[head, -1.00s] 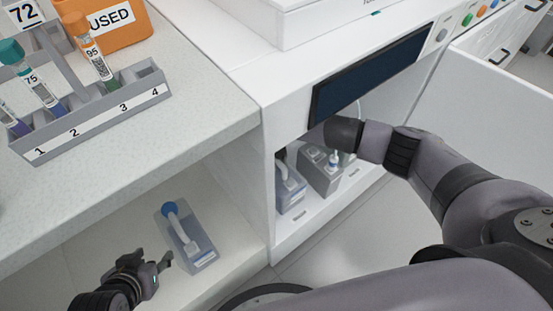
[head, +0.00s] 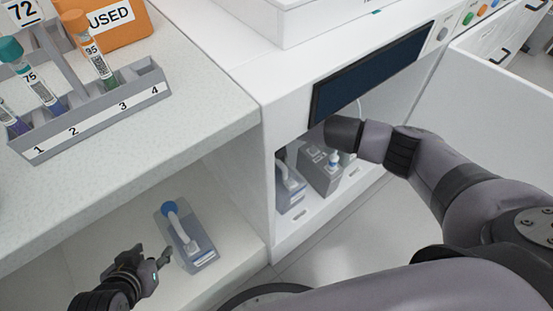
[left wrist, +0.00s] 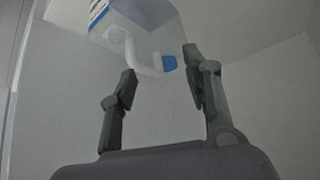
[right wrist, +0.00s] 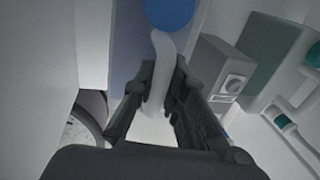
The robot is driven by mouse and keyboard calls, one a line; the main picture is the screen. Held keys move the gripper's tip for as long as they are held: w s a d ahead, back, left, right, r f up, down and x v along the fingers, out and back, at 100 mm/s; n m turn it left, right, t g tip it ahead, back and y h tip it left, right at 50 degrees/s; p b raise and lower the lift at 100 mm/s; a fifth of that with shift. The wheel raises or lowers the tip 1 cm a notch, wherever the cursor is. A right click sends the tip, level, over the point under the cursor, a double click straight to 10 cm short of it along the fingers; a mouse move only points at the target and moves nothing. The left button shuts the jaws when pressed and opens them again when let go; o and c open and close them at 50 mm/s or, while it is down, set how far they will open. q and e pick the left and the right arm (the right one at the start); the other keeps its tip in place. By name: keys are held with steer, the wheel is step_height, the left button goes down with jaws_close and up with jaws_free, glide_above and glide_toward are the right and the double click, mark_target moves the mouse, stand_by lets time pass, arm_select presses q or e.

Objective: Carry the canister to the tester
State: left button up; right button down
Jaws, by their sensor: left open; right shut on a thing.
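A clear canister (head: 190,240) with a blue cap and white handle lies in the lower shelf bay in the head view. It also shows at the top of the left wrist view (left wrist: 145,25). My left gripper (head: 152,258) is open just left of it, with the handle and blue cap beyond the fingertips (left wrist: 162,78). Another canister (head: 290,190) with a white handle stands in the machine's lower bay. In the right wrist view my right gripper (right wrist: 158,92) is shut on a white handle (right wrist: 160,65) below a blue cap (right wrist: 170,12).
The white machine (head: 285,100) has a dark screen (head: 370,75) over its open bay. A grey box (head: 320,172) with a small bottle stands in the bay. A tube rack (head: 90,130) and an orange USED bin (head: 118,28) are on the counter.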

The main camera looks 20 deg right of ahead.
stand_by(0.9)
steer(key=c, duration=1.5)
jaws_free()
steer(key=shift+f, duration=0.1)
steer(key=shift+c, duration=0.2)
